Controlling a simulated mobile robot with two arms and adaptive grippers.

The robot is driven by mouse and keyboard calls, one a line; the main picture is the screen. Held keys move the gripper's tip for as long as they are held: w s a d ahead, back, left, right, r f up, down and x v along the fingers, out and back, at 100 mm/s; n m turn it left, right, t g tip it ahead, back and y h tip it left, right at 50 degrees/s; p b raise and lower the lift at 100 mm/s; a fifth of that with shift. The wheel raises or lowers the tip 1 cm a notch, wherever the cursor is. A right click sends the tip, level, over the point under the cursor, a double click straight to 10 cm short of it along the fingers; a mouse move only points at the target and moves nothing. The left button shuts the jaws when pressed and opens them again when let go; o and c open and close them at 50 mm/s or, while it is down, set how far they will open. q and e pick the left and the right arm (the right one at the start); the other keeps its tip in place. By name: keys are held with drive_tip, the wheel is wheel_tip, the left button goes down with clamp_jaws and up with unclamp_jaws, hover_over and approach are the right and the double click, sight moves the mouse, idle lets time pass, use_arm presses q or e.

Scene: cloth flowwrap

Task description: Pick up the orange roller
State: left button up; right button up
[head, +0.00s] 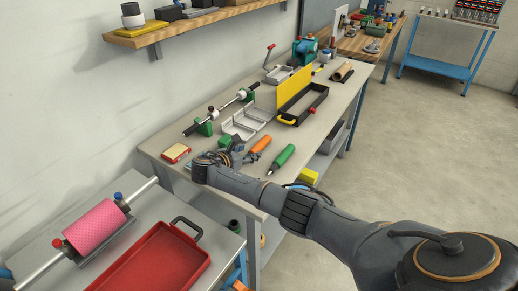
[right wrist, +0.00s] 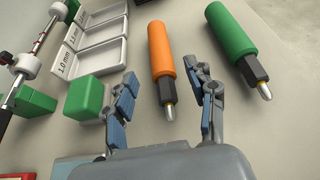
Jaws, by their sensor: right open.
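The orange roller (head: 260,145) lies on the grey workbench, just beyond my right gripper in the head view. In the right wrist view the orange roller (right wrist: 162,58) has a black collar and a metal tip, and its tip end lies in line with the gap between the fingers. My right gripper (right wrist: 165,95) is open and empty, with its two fingers spread; it also shows in the head view (head: 236,150). Whether the fingers are level with the roller is hard to tell. My left gripper is not in view.
A green roller (right wrist: 215,40) lies to the right of the orange one. A green block (right wrist: 84,97) and white labelled trays (right wrist: 95,45) are on the left. A black tray with a yellow lid (head: 295,90) stands farther back. A red tray (head: 150,265) sits on the nearer table.

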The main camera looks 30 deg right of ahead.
sight(254, 149)
drive_tip(key=shift+w+d+f, duration=0.1)
drive_tip(key=shift+w+d, duration=0.1)
drive_tip(key=shift+d, duration=0.4)
drive_tip(key=b+x, duration=0.1)
drive_tip(key=x, duration=0.3)
drive_tip(key=shift+d, duration=0.1)
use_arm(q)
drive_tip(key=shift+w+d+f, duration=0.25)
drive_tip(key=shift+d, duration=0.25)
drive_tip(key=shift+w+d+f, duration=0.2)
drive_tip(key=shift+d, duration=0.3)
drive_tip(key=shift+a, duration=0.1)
use_arm(e)
clamp_jaws()
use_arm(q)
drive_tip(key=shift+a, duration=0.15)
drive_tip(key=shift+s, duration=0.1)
